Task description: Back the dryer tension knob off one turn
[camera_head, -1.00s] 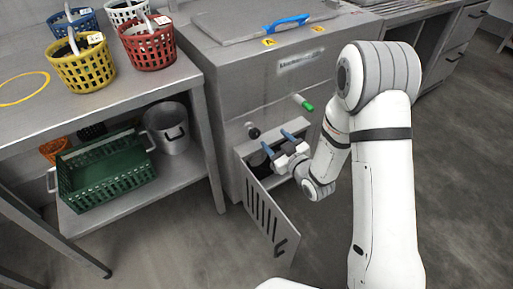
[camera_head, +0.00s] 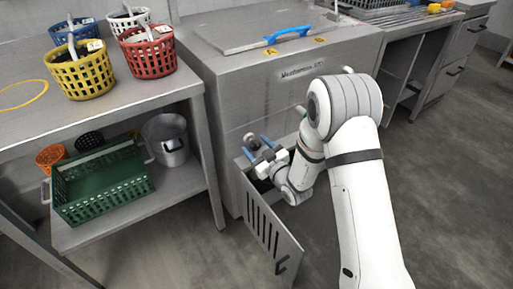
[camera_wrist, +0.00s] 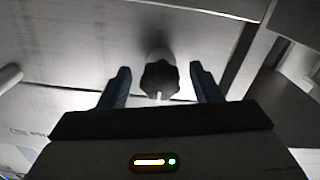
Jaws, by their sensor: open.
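The dryer (camera_head: 290,70) is a grey metal cabinet with a blue-handled lid. A dark lobed knob (camera_wrist: 160,78) with a pale line on it sits on a light stub in the wrist view. In the head view the knob (camera_head: 249,138) shows small on the dryer's front, just beyond my fingertips. My gripper (camera_head: 258,146) has two blue fingers and is open. In the wrist view my gripper (camera_wrist: 160,85) has one finger on each side of the knob, with a gap on both sides. Whether the fingers overlap the knob in depth is unclear.
A slotted door (camera_head: 268,225) hangs open low on the dryer's front, below my gripper. A steel table (camera_head: 115,110) at left holds several coloured baskets. A green crate (camera_head: 105,190) and a metal pot (camera_head: 170,150) stand on its lower shelf. The floor at right is clear.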

